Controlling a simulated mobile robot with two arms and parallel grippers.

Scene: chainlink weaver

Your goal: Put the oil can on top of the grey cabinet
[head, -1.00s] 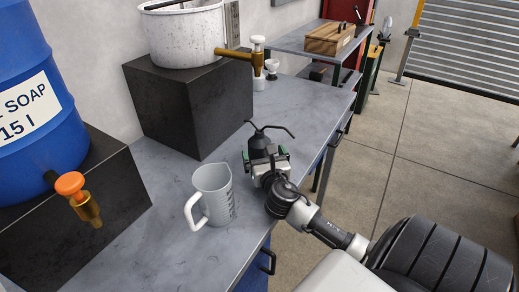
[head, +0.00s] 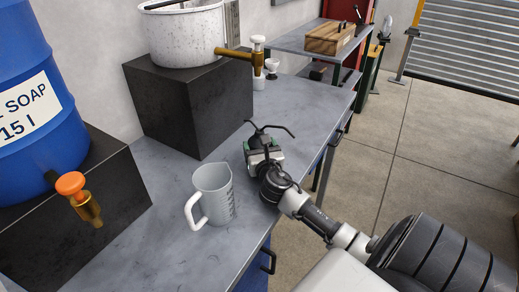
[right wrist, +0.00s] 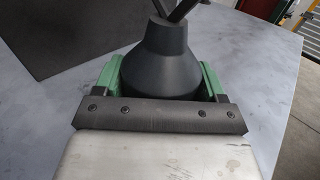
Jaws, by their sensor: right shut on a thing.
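The black oil can (head: 258,138), with a conical top and thin arms spreading from it, stands on the grey workbench near its right edge. My right gripper (head: 264,157) is at the can. In the right wrist view the green fingers sit on both sides of the can's dark body (right wrist: 160,68) and are shut on it. The can looks upright; its base is hidden, so I cannot tell if it touches the bench. No grey cabinet is clearly recognisable. My left gripper is not in view.
A clear measuring jug (head: 213,195) stands left of my gripper. A dark block (head: 180,105) bears a white pot (head: 185,35); a blue soap barrel (head: 25,110) with a tap stands at left. A wooden toolbox (head: 328,37) is on a farther table. Bench beyond the can is mostly clear.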

